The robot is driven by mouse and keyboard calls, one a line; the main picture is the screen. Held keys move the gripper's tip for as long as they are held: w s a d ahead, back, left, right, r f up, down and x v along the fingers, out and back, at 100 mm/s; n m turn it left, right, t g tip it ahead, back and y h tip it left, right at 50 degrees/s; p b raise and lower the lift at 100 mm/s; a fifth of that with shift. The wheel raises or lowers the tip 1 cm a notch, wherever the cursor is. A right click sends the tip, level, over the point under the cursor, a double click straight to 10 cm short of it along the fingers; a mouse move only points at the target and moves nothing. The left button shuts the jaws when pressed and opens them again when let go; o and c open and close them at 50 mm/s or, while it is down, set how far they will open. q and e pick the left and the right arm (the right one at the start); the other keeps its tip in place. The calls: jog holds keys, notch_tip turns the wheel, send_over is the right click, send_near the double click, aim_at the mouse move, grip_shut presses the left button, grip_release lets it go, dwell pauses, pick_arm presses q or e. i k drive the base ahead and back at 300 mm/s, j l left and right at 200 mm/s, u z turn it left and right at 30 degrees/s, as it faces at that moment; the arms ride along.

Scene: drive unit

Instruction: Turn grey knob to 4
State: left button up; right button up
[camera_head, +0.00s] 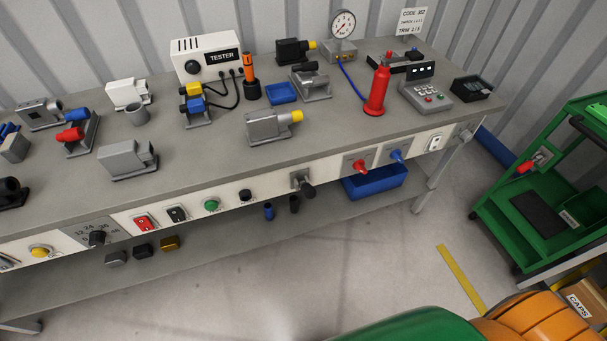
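No knob that is clearly grey with a mark 4 can be made out. A dark knob (97,238) sits on a grey plate at the left of the bench's front panel, with the numbers 12, 24, 36 and 48 around it. A grey fitting with a dark, knob-like end (303,183) sticks out from the middle of the panel; I see no numbers by it. The white tester box (208,58) has a round black knob (192,67), too small to read. Neither of my grippers is in view.
The grey bench (230,172) carries several grey housings, a red bottle-shaped tool (377,92), a gauge (342,25) and a keypad unit (427,94). Panel buttons and switches flank the dark knob. A green cart (530,235) stands right; the floor in front is mostly clear.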

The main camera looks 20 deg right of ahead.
aim_at(465, 135)
jog(key=z, duration=1.75)
